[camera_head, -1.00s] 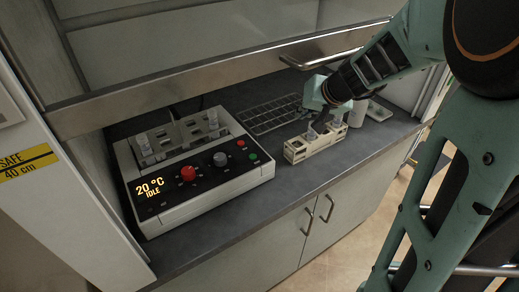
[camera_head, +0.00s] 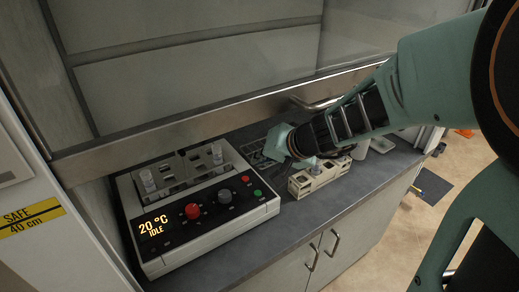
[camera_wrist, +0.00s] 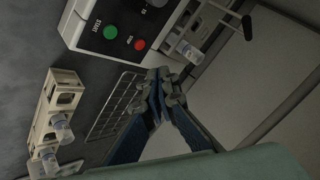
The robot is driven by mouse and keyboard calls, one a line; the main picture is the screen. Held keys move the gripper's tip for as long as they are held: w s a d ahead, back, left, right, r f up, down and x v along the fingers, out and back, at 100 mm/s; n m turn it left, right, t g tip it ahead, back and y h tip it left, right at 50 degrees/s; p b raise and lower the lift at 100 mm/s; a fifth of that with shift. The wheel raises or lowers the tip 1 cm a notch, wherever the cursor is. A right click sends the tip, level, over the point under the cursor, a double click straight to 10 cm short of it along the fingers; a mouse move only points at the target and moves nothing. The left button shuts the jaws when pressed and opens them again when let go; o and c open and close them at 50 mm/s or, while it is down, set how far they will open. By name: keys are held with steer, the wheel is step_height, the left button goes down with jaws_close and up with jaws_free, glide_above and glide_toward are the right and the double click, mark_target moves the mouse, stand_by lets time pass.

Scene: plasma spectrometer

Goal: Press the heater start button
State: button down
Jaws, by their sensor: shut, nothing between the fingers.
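The heater (camera_head: 205,225) is a pale box on the dark bench, with a lit display (camera_head: 154,225) reading 20 °C IDLE. Its green start button (camera_head: 258,193) is at the right of the front panel, near a small red stop button (camera_head: 245,170). In the wrist view the start button (camera_wrist: 110,32), labelled START, is at the upper left, beside the stop button (camera_wrist: 139,44). My gripper (camera_wrist: 160,82) is shut and empty, apart from the panel and below both buttons in that picture. In the head view my arm's end is right of and behind the heater; the fingertips are not clear.
A cream vial rack (camera_head: 318,178) stands right of the heater, close to my arm; it holds vials (camera_wrist: 60,130). A wire rack (camera_wrist: 115,105) lies behind. Vials (camera_head: 147,178) stand on the heater's top. The hood sash (camera_head: 200,138) runs above the bench.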

steer(key=shift+f, duration=0.1)
steer(key=b, duration=0.5)
glide_above(260, 194)
step_height(260, 194, down, 7)
steer(key=shift+r, duration=0.1)
steer(key=f+b, duration=0.2)
steer(key=b, duration=0.1)
steer(key=shift+f, duration=0.15)
stand_by(1.0)
steer(key=shift+f+b, duration=0.2)
steer(key=shift+b, duration=0.45)
steer(key=shift+f+b, duration=0.4)
steer(key=shift+b, duration=0.15)
stand_by(0.4)
steer(key=shift+r, duration=0.15)
steer(key=shift+r+p, duration=0.45)
steer(key=shift+r, duration=0.25)
steer(key=shift+r, duration=0.1)
